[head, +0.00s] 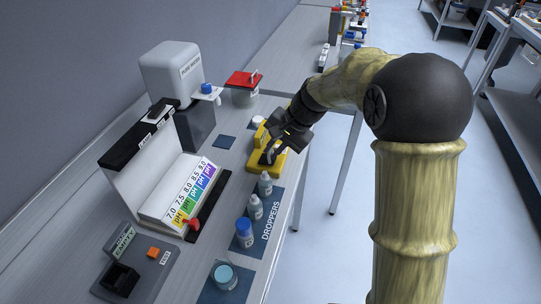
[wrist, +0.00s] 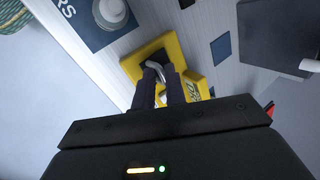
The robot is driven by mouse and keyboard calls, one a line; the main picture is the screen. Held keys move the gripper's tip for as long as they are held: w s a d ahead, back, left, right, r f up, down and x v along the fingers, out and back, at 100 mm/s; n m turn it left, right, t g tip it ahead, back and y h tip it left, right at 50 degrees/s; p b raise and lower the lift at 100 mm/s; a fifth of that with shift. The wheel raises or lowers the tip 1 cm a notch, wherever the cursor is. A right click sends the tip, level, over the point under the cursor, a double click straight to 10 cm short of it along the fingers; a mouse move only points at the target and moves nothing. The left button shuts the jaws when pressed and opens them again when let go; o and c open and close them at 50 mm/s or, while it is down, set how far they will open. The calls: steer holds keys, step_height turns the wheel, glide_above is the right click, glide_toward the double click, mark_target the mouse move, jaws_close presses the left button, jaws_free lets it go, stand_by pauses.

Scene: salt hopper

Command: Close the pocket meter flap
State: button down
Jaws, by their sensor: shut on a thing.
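The yellow pocket meter (head: 287,162) lies on the bench near its right edge, just past the dropper bottles. It also shows in the wrist view (wrist: 136,64), with a dark area inside its yellow frame and dark lettering on its side. My gripper (head: 272,152) is low over the meter and points down at it. In the wrist view my gripper (wrist: 160,74) has its fingers close together on a small grey piece at the yellow flap. The fingers hide part of the flap, and its exact angle cannot be told.
Dropper bottles (head: 255,208) stand on a dark blue mat (head: 266,232) nearer me. A pH colour chart (head: 185,192) and a pure-water dispenser (head: 172,75) stand to the left. A red-lidded pot (head: 243,90) stands behind. Floor lies open to the right.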

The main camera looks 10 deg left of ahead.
steer(key=shift+d+f+y+b, duration=0.3)
steer(key=shift+y+b, duration=0.2)
steer(key=shift+b, duration=0.4)
steer(key=c, duration=1.5)
jaws_free()
steer(key=shift+r, duration=0.15)
steer(key=p+v, duration=0.1)
steer(key=v, duration=1.6)
steer(key=shift+s+d, duration=0.1)
steer(key=shift+d, duration=0.15)
